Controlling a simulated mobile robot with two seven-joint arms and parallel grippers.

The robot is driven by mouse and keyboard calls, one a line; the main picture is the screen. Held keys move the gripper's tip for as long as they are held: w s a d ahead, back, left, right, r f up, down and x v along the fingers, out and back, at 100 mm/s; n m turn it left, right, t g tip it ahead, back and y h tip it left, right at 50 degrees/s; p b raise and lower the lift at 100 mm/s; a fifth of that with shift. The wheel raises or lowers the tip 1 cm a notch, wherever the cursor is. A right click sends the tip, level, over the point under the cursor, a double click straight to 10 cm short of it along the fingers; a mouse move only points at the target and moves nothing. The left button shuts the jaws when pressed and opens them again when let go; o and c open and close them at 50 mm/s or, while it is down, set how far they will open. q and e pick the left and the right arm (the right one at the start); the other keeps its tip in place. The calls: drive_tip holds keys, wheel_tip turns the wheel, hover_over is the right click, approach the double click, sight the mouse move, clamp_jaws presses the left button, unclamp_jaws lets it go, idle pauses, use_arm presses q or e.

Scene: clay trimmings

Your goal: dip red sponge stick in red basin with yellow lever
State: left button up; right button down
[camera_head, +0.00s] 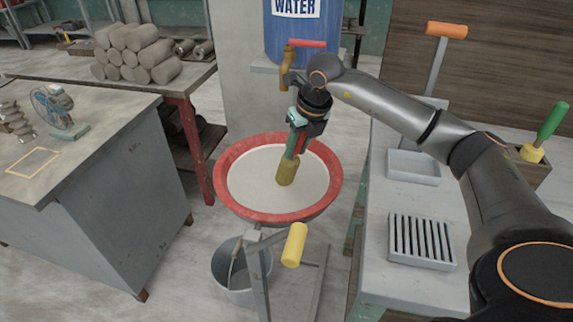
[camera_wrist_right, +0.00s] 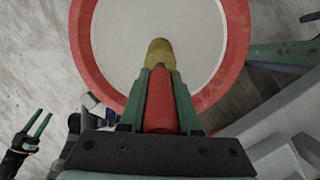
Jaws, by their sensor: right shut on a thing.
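My right gripper (camera_head: 299,135) reaches over the red basin (camera_head: 223,182) from the right. It is shut on the red handle (camera_wrist_right: 159,100) of the sponge stick, seen between its green fingers in the right wrist view. The stick's yellow-brown sponge end (camera_head: 287,172) points down over the basin's pale interior. I cannot tell whether the sponge touches the surface inside. The yellow lever (camera_head: 294,245) sticks up in front of the basin's near rim. My left gripper (camera_wrist_right: 38,132) shows at the lower left of the right wrist view, its two fingers apart and empty.
A grey bucket (camera_head: 232,272) stands below the basin. A blue water tank (camera_head: 300,35) with a brass tap is behind it. The right bench holds a shallow tray (camera_head: 413,168), a slatted rack (camera_head: 421,240) and a green-handled tool (camera_head: 552,121). A grey cabinet (camera_head: 100,200) stands left.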

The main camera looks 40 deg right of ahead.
drive_tip(key=shift+r+p, duration=0.6)
drive_tip(key=shift+r, duration=0.25)
wheel_tip(320, 180, up, 3)
drive_tip(key=shift+f+p, duration=0.15)
drive_tip(key=shift+p, duration=0.95)
wheel_tip(320, 180, up, 2)
drive_tip(key=shift+r+p, duration=0.1)
drive_tip(key=shift+p, duration=0.75)
drive_tip(key=shift+r+p, duration=0.5)
drive_tip(key=shift+r, duration=0.05)
drive_tip(key=shift+r+p, duration=0.3)
drive_tip(key=shift+r, duration=0.05)
use_arm(q)
drive_tip(key=shift+n+y, duration=0.3)
drive_tip(key=shift+y, duration=0.1)
drive_tip(key=a+r, duration=0.1)
drive_tip(key=r, duration=0.1)
drive_tip(key=s+a+r, duration=0.1)
drive_tip(key=a+r, duration=0.1)
drive_tip(key=shift+s+a+r, duration=0.1)
drive_tip(key=shift+a+r, duration=0.1)
drive_tip(key=shift+r, duration=0.15)
use_arm(e)
drive_tip(key=shift+r, duration=0.35)
use_arm(q)
drive_tip(key=shift+s+f, duration=0.1)
